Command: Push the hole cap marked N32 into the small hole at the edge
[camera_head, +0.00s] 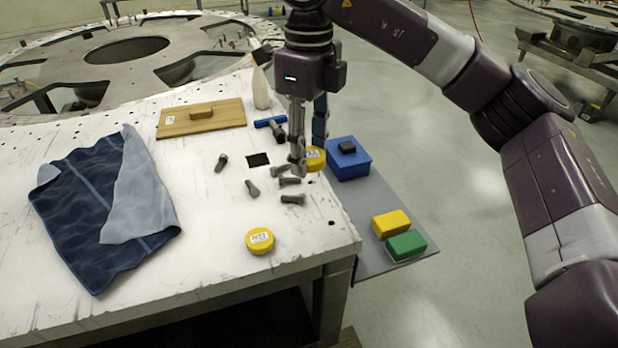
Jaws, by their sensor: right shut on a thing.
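My right gripper (309,160) points down over the right part of the white worn table. It is shut on a yellow round cap (317,155) with a pale label, partly hidden by the fingers; I cannot read its full mark. A second yellow cap (260,241) lies label up near the front of the table; its mark is too small to read surely. A small dark hole (331,223) shows in the tabletop near its right front edge, in front of the gripper. My left gripper is not in view.
Several grey bolts (252,189) lie left of the gripper, near a black square (257,159) and a blue-handled tool (271,123). A blue box (348,162) and yellow and green blocks (391,223) sit on a grey side shelf (366,267). A blue cloth (85,215) lies left.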

